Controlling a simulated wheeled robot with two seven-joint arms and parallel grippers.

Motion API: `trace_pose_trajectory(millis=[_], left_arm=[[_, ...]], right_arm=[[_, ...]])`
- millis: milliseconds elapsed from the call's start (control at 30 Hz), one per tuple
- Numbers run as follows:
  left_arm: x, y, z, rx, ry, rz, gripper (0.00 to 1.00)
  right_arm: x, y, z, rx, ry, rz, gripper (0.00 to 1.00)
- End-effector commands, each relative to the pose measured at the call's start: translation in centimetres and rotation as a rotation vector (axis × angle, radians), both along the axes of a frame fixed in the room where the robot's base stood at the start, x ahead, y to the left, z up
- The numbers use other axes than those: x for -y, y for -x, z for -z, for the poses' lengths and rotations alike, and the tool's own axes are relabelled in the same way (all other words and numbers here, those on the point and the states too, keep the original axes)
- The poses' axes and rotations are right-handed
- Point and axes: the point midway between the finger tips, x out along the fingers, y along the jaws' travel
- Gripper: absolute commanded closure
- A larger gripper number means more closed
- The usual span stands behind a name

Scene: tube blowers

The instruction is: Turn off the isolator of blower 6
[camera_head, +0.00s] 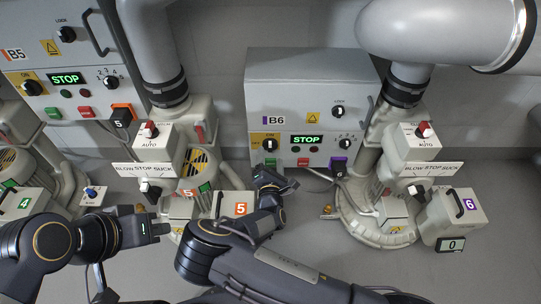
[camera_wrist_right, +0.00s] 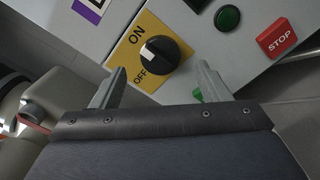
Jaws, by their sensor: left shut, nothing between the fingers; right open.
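The B6 control box (camera_head: 312,110) stands against the wall in the head view. Its isolator is a black rotary knob (camera_head: 269,143) on a yellow plate marked ON and OFF. In the right wrist view the knob (camera_wrist_right: 159,54) is large and unobstructed; I cannot tell surely which mark it points to. My right gripper (camera_head: 272,180) is just below the box's lower left corner. In the wrist view its open, empty fingers (camera_wrist_right: 160,82) point toward the knob, one toward each side, without visibly gripping it. My left gripper (camera_head: 162,230) is shut and empty at the lower left.
B6's display (camera_head: 306,140) reads STOP. Blower 6 (camera_head: 378,205) stands right of the box; blower 5's selector box (camera_head: 152,142) stands left. The B5 box (camera_head: 75,60) is further left.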

Motion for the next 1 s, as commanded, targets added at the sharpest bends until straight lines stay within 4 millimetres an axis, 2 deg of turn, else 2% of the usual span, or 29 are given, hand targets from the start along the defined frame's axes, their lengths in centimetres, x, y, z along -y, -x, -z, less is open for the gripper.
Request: trace_pose_trajectory(millis=[33, 233, 400, 633, 1000], left_arm=[[0.0, 0.0, 0.9, 0.000, 0.000, 0.000, 1.00], [0.0, 0.0, 2.0, 0.000, 0.000, 0.000, 1.00], [0.0, 0.0, 2.2, 0.000, 0.000, 0.000, 1.00], [0.0, 0.0, 2.1, 0.000, 0.000, 0.000, 1.00], [0.0, 0.0, 2.1, 0.000, 0.000, 0.000, 1.00]], right_arm=[[0.1, -1.0, 0.5, 0.001, -0.002, 0.001, 0.31], [0.1, -3.5, 0.3, -0.001, -0.001, 0.001, 0.31], [0.1, -4.2, 0.1, -0.002, 0.000, 0.001, 0.31], [0.1, -4.3, 0.0, -0.002, 0.000, 0.001, 0.31], [0.1, -4.2, 0.0, -0.002, 0.000, 0.001, 0.75]])
